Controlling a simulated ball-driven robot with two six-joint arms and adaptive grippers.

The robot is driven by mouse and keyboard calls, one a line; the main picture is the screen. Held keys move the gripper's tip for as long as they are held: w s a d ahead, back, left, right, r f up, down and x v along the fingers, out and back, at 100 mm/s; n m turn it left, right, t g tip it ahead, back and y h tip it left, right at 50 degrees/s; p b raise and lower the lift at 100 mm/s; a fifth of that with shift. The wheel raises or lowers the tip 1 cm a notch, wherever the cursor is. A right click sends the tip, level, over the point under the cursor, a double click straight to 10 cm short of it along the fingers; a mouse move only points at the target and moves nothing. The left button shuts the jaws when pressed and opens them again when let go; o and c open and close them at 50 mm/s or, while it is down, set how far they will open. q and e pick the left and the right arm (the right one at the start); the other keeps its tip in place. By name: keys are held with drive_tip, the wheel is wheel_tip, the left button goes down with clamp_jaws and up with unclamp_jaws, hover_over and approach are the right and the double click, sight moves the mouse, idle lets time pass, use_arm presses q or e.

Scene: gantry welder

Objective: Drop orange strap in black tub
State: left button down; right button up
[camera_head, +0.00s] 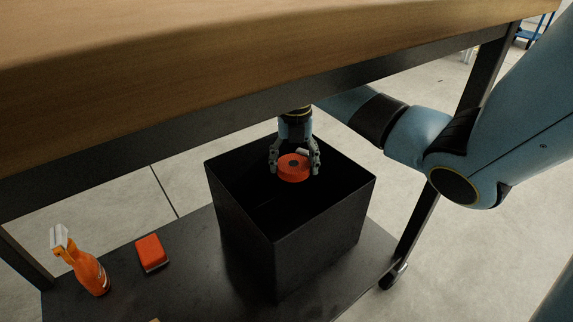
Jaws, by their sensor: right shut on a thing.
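The orange strap (289,173) is a round coil with a dark centre. My right gripper (295,168) points down from under the table edge and is shut on the strap, with a finger on each side of it. The black tub (315,225) is a square, open-topped box on the dark lower shelf. The gripper and strap show over the tub's opening, near its back half. I cannot tell exactly how high the strap is relative to the rim. The tub's floor is dark and hard to see. My left gripper is not in view.
A wooden tabletop (200,62) with a dark frame overhangs the tub. An orange spray bottle (88,270) and an orange-red block (151,253) sit on the lower shelf (195,275) left of the tub. A table leg (414,222) stands to the right, near my right arm.

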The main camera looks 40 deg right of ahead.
drive_tip(key=o, duration=1.4)
drive_tip(key=shift+c, duration=0.2)
wheel_tip(320, 180, up, 8)
drive_tip(key=shift+f, duration=0.2)
